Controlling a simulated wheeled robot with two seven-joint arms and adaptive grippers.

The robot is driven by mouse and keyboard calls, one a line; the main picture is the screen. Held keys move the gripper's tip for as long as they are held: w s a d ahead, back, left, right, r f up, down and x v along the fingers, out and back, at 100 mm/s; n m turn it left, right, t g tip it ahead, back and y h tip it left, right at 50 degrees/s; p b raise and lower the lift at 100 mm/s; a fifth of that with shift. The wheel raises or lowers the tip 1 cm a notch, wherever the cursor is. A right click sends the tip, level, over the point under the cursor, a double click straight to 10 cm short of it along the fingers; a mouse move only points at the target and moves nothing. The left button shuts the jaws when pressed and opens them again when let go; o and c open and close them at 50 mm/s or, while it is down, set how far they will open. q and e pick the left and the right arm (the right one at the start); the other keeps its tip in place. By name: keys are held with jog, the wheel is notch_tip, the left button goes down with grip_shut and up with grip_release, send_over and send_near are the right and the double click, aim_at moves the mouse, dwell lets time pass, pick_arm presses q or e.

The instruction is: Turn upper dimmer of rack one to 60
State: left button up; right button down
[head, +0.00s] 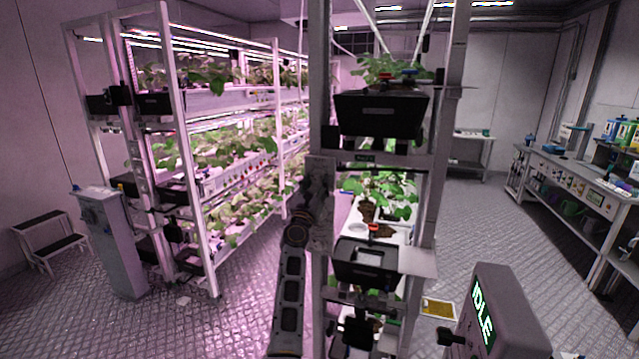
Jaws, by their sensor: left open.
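A second, longer rack (177,115) stands to the left under pink light. I cannot make out a dimmer dial or its setting on either rack. My right gripper is not in view.
Black bins (381,115) jut from the near rack at two levels. A grey console (497,318) reading IDLE stands at lower right. A grey pedestal (109,240) and step stool (48,243) are left. A workbench (575,182) lines the right wall.

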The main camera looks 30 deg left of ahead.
pick_arm(q)
jog(key=shift+s, duration=0.15)
jog(key=shift+r, duration=0.1)
jog(key=shift+c, duration=0.8)
jog(key=c, duration=0.9)
